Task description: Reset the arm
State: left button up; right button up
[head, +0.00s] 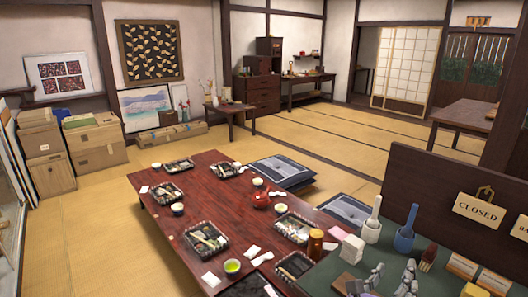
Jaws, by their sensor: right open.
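My right gripper (390,279) shows at the bottom right of the head view, low in the frame. Its two grey fingers are spread apart with nothing seen between them. It is in front of or over the dark green counter top (335,273); I cannot tell how high it is above it. The rest of the right arm is cut off by the bottom edge. My left gripper is not in view.
Near the right gripper are a white block (352,250), a white holder (371,232), a blue holder (404,240) and a brown brush (428,257). A CLOSED sign (479,210) hangs behind. A low red table (150,212) bears several trays. Tatami (95,240) is clear at left.

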jog(key=a+n+t+y, duration=0.7)
jog(key=a+n+y, duration=0.15)
jog(key=n, duration=1.25)
jog(key=s+a+f+n+g+y, duration=0.2)
jog(key=s+f+n+g, duration=0.2)
jog(key=s+f+n, duration=0.7)
jog(key=s+a+f+n+g+y, duration=0.1)
jog(key=s+f+n+g+y, duration=0.45)
jog(key=f, duration=0.95)
jog(key=s+d+f+n+g+h, duration=0.2)
jog(key=s+f, duration=0.2)
jog(key=s, duration=0.6)
jog(key=s+d+f+n+g+h, duration=0.1)
jog(key=s+d+f+n+h, duration=0.2)
jog(key=s, duration=0.7)
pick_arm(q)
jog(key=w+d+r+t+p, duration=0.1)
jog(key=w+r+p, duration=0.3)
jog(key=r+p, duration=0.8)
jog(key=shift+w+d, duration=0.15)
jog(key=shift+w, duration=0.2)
pick_arm(e)
jog(key=w+a+r+m+y, duration=0.1)
jog(key=w+r, duration=0.3)
jog(key=r, duration=0.7)
jog(key=shift+r+m+t, duration=0.35)
jog(key=shift+t, duration=0.1)
